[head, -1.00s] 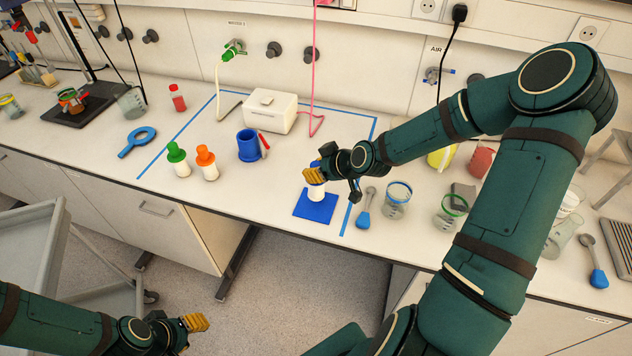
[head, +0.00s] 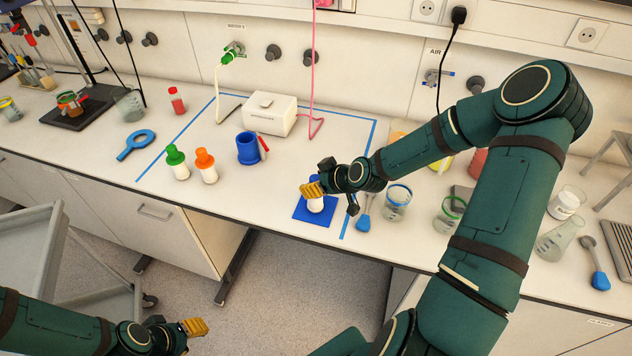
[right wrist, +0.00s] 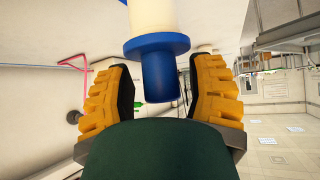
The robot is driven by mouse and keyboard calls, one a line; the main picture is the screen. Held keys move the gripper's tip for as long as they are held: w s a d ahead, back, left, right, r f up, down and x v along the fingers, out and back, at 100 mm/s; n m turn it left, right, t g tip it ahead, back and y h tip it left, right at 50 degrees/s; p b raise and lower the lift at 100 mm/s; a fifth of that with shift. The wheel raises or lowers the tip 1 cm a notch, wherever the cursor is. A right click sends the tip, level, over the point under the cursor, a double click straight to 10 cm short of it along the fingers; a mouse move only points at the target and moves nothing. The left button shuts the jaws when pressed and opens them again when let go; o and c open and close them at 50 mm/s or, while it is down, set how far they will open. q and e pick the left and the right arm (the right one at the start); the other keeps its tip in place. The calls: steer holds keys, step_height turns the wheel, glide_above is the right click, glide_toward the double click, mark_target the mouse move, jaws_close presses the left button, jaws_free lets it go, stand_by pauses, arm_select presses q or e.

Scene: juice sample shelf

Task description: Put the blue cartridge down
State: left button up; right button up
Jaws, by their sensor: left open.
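The blue cartridge (head: 316,205), with a white body and blue top, stands upright at the blue square mat (head: 301,213). Its blue knob and flange show in the right wrist view (right wrist: 160,75). My right gripper (head: 311,189) is around the top of the cartridge. In the right wrist view its yellow fingers (right wrist: 162,85) stand either side of the knob with narrow gaps, so it looks open. The cartridge's base is partly hidden, and full contact with the mat is hard to confirm. My left gripper (head: 196,327) is open and empty, low in front of the bench.
A green-capped bottle (head: 177,162) and an orange-capped bottle (head: 206,166) stand left, near a blue cup (head: 247,148) and a white box (head: 270,114).

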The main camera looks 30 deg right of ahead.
steer(key=shift+r, duration=0.1)
steer(key=shift+r, duration=0.2)
steer(key=p+v, duration=0.2)
steer(key=v, duration=1)
steer(key=s+a+f+m+g+y, duration=0.1)
steer(key=a+f+g, duration=0.1)
steer(key=a+f, duration=0.35)
steer(key=s+a+f+m+g+y, duration=0.1)
steer(key=a+f+m, duration=0.1)
steer(key=a, duration=0.6)
steer(key=a+f+m+g+y, duration=0.1)
steer(key=a+f+g, duration=0.1)
steer(key=a+f, duration=0.35)
steer(key=s+a+f+m+g+h, duration=0.1)
steer(key=s+a+f+g+h, duration=0.1)
steer(key=s+a, duration=0.3)
steer(key=shift+s+a+f+m, duration=0.2)
steer(key=shift+f+m, duration=0.1)
steer(key=shift+f, duration=0.45)
